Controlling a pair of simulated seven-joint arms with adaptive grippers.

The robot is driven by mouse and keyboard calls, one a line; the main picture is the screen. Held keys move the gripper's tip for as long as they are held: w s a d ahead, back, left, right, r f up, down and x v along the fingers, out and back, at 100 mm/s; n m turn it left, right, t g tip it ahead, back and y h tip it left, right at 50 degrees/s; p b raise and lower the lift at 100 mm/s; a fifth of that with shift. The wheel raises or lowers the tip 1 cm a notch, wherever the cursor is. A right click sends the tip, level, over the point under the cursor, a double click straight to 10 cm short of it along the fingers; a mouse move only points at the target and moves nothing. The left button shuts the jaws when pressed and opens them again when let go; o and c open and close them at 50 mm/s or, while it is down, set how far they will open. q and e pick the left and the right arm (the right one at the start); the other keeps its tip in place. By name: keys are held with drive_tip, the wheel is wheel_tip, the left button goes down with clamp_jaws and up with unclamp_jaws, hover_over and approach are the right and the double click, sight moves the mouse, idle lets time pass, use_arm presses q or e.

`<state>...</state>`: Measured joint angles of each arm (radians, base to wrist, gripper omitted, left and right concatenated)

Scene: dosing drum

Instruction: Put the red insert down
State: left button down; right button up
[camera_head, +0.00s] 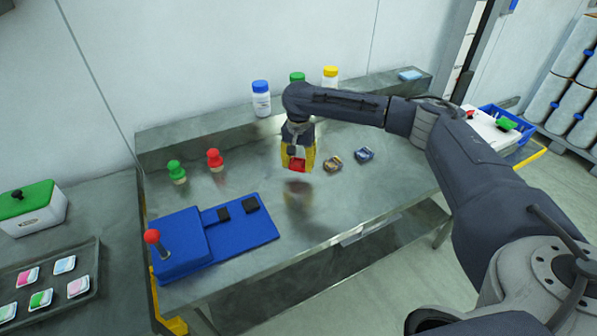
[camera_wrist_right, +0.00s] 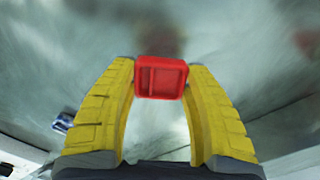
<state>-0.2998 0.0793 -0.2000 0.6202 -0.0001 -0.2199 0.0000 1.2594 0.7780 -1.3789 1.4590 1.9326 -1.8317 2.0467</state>
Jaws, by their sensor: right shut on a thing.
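The red insert (camera_wrist_right: 161,78) is a small red block with a recessed face. My right gripper (camera_wrist_right: 161,80) has its two yellow fingers closed on it, one on each side. In the head view the right gripper (camera_head: 298,163) hangs above the middle of the steel table (camera_head: 330,215), and the red insert (camera_head: 297,165) shows between its fingertips. A dark reddish reflection lies on the table below, apart from the insert, so it is held in the air. My left gripper is not in view.
A blue fixture (camera_head: 190,243) with a red-knobbed lever (camera_head: 152,237) and black pads stands front left. Green (camera_head: 176,172) and red (camera_head: 215,160) knobbed pieces stand behind it. Two small dark items (camera_head: 333,163) (camera_head: 364,154) lie right of the gripper. Bottles (camera_head: 261,98) line the back.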

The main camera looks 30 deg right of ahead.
sight(298, 176)
drive_tip(key=shift+f, duration=1.95)
drive_tip(key=shift+f, duration=0.15)
drive_tip(key=o, duration=1.2)
wheel_tip(298, 176, up, 12)
drive_tip(key=shift+r, duration=0.2)
drive_tip(key=shift+f, duration=0.1)
